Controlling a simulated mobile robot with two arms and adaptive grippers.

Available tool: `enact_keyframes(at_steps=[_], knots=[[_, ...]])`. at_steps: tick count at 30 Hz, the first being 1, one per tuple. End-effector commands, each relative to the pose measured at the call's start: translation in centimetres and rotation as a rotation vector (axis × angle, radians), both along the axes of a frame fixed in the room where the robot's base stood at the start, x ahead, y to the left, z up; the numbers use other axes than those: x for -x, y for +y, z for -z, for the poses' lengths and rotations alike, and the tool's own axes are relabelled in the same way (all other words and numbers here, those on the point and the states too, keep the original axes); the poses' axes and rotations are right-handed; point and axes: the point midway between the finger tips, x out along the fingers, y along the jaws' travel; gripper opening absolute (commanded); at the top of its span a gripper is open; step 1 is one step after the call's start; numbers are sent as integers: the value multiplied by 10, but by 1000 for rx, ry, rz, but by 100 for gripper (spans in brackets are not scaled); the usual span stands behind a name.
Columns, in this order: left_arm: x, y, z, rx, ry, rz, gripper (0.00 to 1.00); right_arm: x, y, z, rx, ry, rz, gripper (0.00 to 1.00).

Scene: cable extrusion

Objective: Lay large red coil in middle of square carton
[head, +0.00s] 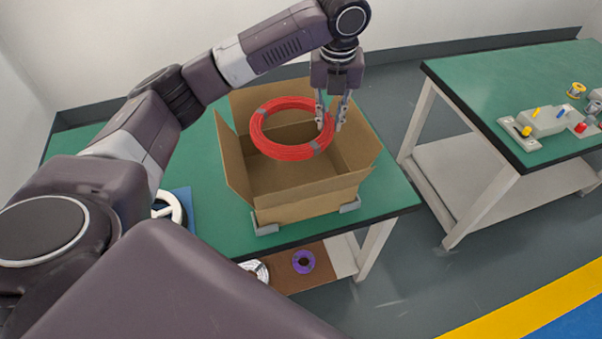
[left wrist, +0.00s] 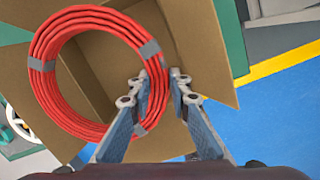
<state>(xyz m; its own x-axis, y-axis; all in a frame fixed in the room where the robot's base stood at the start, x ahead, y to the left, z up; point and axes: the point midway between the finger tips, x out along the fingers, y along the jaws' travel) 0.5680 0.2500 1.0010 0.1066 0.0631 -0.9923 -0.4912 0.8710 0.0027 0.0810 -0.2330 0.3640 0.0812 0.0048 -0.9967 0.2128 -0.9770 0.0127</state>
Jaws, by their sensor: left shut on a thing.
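The large red coil (head: 268,149) is a ring of red cable bound with grey bands. My left gripper (head: 331,122) is shut on the right side of its ring and holds it over the open square carton (head: 305,207). In the left wrist view the coil (left wrist: 40,86) shows to the left of the left gripper (left wrist: 150,128), whose fingers are on its right edge. The carton (left wrist: 190,25) is below, its flaps folded outward. The coil hides part of the carton's inside. My right gripper is not in view.
The carton stands on a green table (head: 215,218), between grey corner brackets (head: 266,228). A white reel (head: 169,207) lies left of it. A purple spool (head: 303,262) is on the shelf below. A second green table (head: 500,80) with a fixture (head: 545,122) stands at the right.

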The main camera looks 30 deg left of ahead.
Motion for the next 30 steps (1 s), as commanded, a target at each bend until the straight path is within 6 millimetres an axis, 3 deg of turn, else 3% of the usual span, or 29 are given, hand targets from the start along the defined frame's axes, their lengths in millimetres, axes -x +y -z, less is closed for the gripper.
enact_keyframes(at_steps=[4,16,30], knots=[[2,1,26,-2,7,-1,0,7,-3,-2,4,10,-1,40],[2,0,129,-1,6,-1,0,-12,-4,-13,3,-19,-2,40],[1,0,189,-1,4,1,0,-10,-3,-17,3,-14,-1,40]])
